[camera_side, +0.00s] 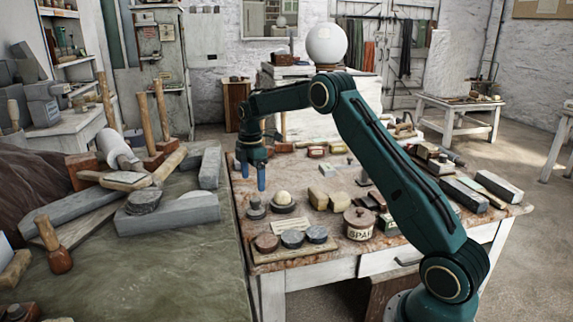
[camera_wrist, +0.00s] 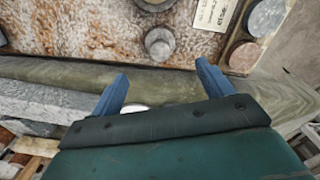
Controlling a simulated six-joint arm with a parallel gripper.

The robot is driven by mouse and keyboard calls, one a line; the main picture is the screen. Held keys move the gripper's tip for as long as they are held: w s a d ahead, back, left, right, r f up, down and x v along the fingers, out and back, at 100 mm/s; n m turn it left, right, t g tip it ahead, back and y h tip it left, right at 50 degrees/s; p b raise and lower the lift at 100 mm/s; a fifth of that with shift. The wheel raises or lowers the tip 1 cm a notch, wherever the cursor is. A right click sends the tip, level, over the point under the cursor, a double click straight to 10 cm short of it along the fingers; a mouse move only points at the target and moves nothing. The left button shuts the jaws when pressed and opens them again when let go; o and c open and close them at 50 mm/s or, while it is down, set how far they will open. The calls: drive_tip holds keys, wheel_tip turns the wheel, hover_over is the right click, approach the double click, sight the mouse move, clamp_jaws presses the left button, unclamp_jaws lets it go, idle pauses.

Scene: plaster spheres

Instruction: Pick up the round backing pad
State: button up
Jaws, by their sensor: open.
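My gripper (camera_side: 253,183) is open and empty, its blue fingers pointing down above the left edge of the work table. The fingers also show in the wrist view (camera_wrist: 161,70). Three flat round pads lie in a row on a board in front: a reddish-brown one (camera_side: 267,243), a blue-grey one (camera_side: 292,239) and another grey one (camera_side: 317,234). A dark round disc (camera_side: 143,201) lies on a stone block on the left bench. I cannot tell which is the backing pad. Two board pads show at the wrist view's upper right, a grey one (camera_wrist: 266,17) and a brown one (camera_wrist: 244,56).
A grey knobbed piece (camera_side: 255,208) stands near the table's left edge, beside a dark ring holding a pale ball (camera_side: 284,198). A lidded jar (camera_side: 359,224) and yellowish blocks (camera_side: 321,198) are to the right. Stone blocks and mallets crowd the left bench (camera_side: 150,265).

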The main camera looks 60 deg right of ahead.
sight(255, 199)
drive_tip(key=shift+f, duration=2.8)
drive_tip(key=shift+s+d+f, duration=0.1)
drive_tip(key=shift+f, duration=2.5)
drive_tip(key=c, duration=1.1)
